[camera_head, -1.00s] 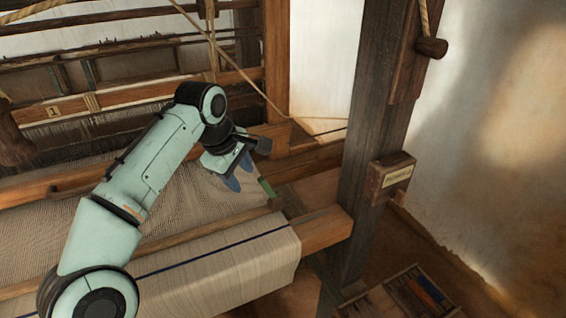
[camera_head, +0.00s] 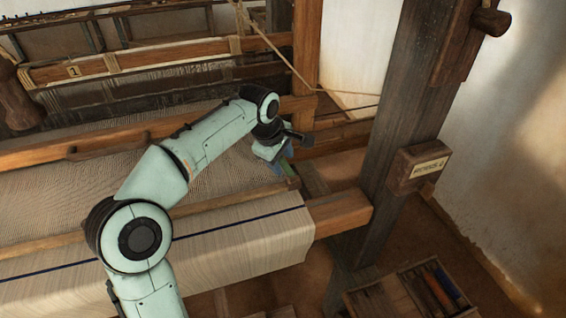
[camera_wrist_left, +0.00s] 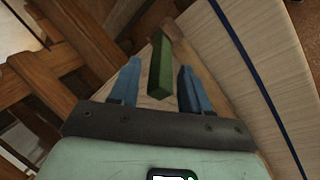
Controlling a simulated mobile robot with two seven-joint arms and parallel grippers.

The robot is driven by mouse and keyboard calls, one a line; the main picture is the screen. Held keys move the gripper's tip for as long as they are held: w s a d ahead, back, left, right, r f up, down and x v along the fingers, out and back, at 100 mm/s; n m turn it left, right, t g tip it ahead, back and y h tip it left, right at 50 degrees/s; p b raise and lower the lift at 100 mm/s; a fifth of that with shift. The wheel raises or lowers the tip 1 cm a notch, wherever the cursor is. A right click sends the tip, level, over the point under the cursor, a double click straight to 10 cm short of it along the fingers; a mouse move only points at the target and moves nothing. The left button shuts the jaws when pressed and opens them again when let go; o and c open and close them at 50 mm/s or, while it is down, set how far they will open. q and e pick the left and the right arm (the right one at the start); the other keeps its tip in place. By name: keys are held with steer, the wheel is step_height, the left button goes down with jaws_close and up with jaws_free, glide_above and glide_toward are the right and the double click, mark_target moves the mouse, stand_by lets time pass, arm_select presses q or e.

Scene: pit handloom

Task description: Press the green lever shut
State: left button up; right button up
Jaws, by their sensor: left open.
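The green lever (camera_wrist_left: 160,70) is a short green bar at the corner of the loom's cloth. In the left wrist view it stands between the two blue fingers of my left gripper (camera_wrist_left: 159,64), with a gap on each side. The gripper is open and no grip shows. In the head view my left gripper (camera_head: 281,164) is over the cloth's right edge, and the green lever (camera_head: 289,168) shows only as a small patch by the fingers, mostly hidden. My right gripper is in neither view.
The woven cloth (camera_head: 60,215) and the rolled cloth (camera_head: 240,238) lie left of and below the gripper. A thick dark post (camera_head: 405,110) with a labelled wooden box (camera_head: 418,168) stands to the right. A compartmented tray (camera_head: 405,298) sits low right.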

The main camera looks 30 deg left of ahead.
arm_select(q)
steer(key=shift+x, duration=1.1)
jaws_close()
steer(key=t+b, duration=0.1)
steer(key=b, duration=0.1)
steer(key=s+f+h+b, duration=0.1)
steer(key=b, duration=0.1)
steer(key=shift+a+f+t+h+b, duration=0.25)
steer(key=shift+a+t+h+b, duration=0.05)
steer(key=shift+t, duration=0.1)
steer(key=t+h+b, duration=0.1)
steer(key=b, duration=0.3)
steer(key=s+a+f+t+h+b, duration=0.1)
steer(key=t+b, duration=0.1)
steer(key=b, duration=0.1)
steer(key=shift+n+b, duration=0.35)
steer(key=shift+n, duration=0.05)
steer(key=shift+h+b, duration=0.3)
steer(key=shift+b, duration=0.35)
steer(key=shift+t, duration=0.4)
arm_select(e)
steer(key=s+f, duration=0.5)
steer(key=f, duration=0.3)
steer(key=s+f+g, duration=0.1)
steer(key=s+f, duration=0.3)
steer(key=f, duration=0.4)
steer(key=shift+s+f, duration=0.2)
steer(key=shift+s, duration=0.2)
